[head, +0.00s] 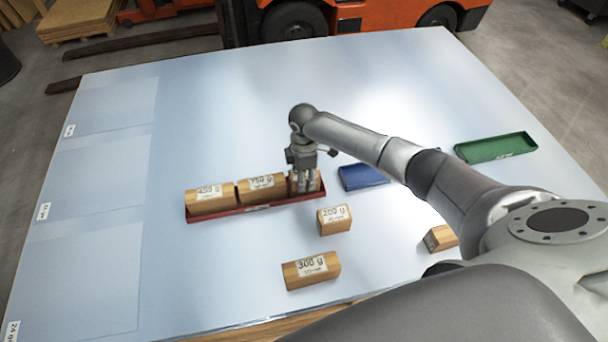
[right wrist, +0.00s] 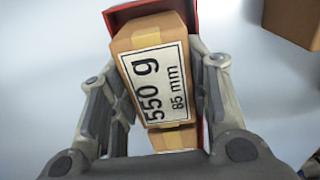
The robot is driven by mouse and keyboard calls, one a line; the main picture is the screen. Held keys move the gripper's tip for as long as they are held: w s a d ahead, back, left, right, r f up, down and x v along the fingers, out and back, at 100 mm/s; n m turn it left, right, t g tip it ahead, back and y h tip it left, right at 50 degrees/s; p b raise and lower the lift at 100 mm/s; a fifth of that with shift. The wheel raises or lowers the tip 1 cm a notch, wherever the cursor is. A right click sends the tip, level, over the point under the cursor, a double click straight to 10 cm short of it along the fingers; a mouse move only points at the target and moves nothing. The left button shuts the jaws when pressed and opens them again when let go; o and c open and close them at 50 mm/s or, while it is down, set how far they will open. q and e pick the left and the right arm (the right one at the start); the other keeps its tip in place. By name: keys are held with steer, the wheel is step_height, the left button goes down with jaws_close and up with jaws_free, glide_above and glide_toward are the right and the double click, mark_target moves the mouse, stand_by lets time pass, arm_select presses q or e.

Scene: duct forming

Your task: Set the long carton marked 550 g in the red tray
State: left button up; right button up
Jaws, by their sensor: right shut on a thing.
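The 550 g carton (right wrist: 152,75) is brown with a white label that also reads 85 mm. My right gripper (head: 305,188) is shut on it, one finger along each long side in the right wrist view. In the head view the gripper hides most of this carton. It is at the right end of the red tray (head: 232,211), within the tray's outline. The tray's red wall (right wrist: 197,12) shows beside and beyond it in the wrist view. Whether the carton rests on the tray floor I cannot tell. My left gripper is not in view.
Two cartons (head: 209,200) (head: 261,188) fill the rest of the red tray. A 200 g carton (head: 334,221), a 300 g carton (head: 311,271) and another carton (head: 440,238) lie on the table. A blue tray (head: 360,179) and green tray (head: 496,148) stand right. The far table is clear.

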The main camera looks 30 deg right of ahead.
steer(key=o, duration=1.3)
steer(key=shift+r, duration=0.1)
steer(key=shift+o, duration=0.5)
step_height(320, 180, up, 12)
